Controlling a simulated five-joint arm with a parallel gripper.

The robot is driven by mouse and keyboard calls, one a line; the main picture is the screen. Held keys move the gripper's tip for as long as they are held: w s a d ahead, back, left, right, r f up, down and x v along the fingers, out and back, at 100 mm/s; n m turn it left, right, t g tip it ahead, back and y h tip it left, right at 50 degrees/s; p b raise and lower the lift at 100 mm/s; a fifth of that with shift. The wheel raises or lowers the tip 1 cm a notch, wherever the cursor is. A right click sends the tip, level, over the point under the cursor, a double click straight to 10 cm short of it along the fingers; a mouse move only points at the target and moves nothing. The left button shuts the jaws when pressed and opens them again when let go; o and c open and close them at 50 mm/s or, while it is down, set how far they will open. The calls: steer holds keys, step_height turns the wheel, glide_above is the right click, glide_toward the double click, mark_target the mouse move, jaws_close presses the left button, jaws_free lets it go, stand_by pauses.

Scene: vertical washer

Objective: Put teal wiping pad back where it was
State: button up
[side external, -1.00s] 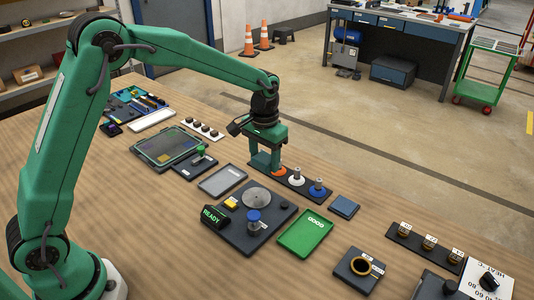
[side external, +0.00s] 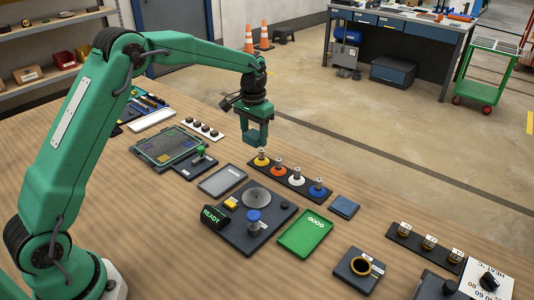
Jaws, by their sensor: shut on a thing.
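My gripper (side external: 257,146) hangs in the air behind the dark rack, pointing down, clear of the table. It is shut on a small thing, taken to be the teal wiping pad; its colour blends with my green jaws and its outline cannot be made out. The dark rack (side external: 281,182) holds a yellow knobbed disc (side external: 261,160), an orange one (side external: 278,169), a white one (side external: 296,178) and a blue one (side external: 318,188), all upright in a row.
A grey tray (side external: 222,181), a green tray (side external: 309,234) and a dark blue pad (side external: 344,206) lie near the rack. A dark station with a metal disc (side external: 257,198) and a READY display (side external: 214,215) stands in front. A green knob (side external: 201,151) stands on a dark plate. Bare table lies behind the rack.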

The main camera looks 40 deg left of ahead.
glide_above(239, 153)
step_height(239, 153, down, 7)
steer(key=shift+r, duration=0.2)
steer(key=shift+f, duration=0.1)
steer(key=shift+f, duration=1.9)
steer(key=shift+f, duration=0.15)
steer(key=o, duration=1)
steer(key=shift+c, duration=0.2)
